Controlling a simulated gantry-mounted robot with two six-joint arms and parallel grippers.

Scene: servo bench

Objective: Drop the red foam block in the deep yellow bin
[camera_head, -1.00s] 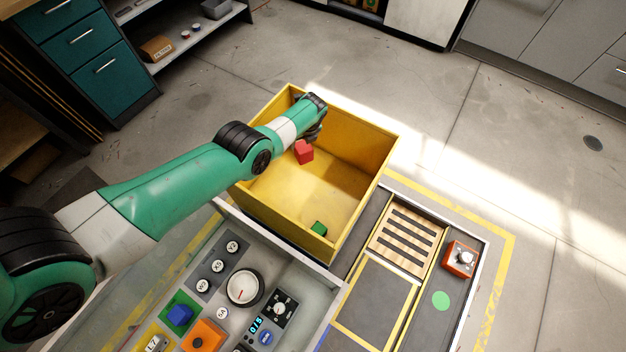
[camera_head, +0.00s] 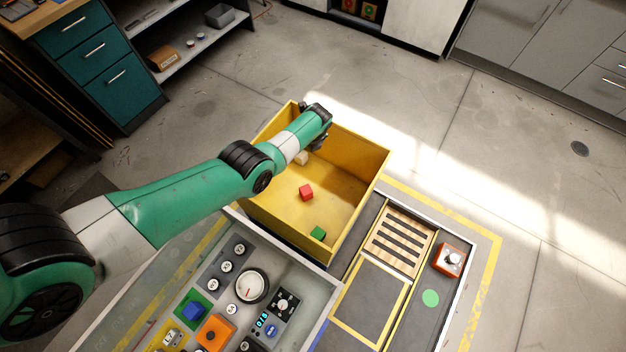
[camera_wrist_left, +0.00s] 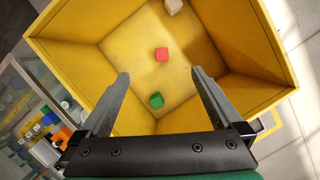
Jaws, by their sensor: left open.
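The red foam block (camera_head: 306,192) lies on the floor of the deep yellow bin (camera_head: 365,222), near its middle. In the left wrist view the red block (camera_wrist_left: 161,54) rests on the bin floor, apart from the fingers. My left gripper (camera_wrist_left: 160,82) is open and empty above the bin; its two fingers point down into it. In the head view the left gripper (camera_head: 317,142) is over the bin's far part and partly hidden by its own wrist. My right gripper is not in view.
A green block (camera_head: 318,233) and a pale block (camera_head: 301,158) also lie in the bin. A control panel with a dial (camera_head: 251,286) and several buttons is in front of the bin. A slatted wooden piece (camera_head: 398,241) and an orange knob box (camera_head: 449,260) are at right.

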